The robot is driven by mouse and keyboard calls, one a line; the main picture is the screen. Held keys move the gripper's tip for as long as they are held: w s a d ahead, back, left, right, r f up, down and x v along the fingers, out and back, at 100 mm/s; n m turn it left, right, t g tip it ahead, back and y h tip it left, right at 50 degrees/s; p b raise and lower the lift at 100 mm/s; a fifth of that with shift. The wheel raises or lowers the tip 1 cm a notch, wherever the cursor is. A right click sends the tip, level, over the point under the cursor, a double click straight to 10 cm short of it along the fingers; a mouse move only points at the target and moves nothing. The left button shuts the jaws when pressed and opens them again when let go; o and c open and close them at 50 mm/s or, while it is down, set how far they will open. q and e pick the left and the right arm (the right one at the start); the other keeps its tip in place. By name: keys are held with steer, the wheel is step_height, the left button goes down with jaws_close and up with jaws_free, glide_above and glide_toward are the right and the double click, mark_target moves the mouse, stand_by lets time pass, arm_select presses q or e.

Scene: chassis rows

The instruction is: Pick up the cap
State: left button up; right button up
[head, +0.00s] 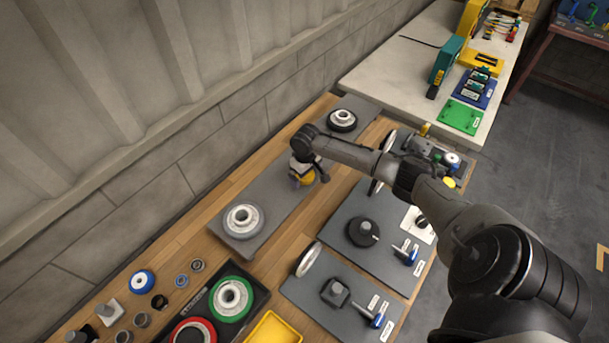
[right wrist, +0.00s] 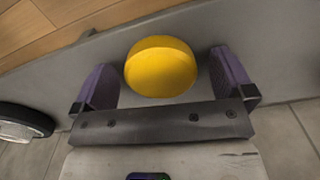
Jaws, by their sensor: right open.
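A round yellow cap (right wrist: 161,67) lies on the long grey board in the right wrist view. In the head view, the yellow cap (head: 306,179) shows partly under my right gripper (head: 301,171). In the right wrist view, my right gripper (right wrist: 164,80) is open, with one purple finger on each side of the cap. A gap shows between the cap and each finger. I cannot tell how far the fingertips are above the board. My left gripper is not in view.
The long grey board (head: 275,192) also holds a white-hubbed wheel (head: 243,220) near and a black-tyred wheel (head: 342,120) far. Grey panels with parts (head: 345,270) lie to the right. A yellow tray (head: 273,331) and ringed discs (head: 231,298) are at the front.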

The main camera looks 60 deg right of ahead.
steer(key=shift+r, duration=0.1)
steer(key=shift+c, duration=0.3)
steer(key=c, duration=0.9)
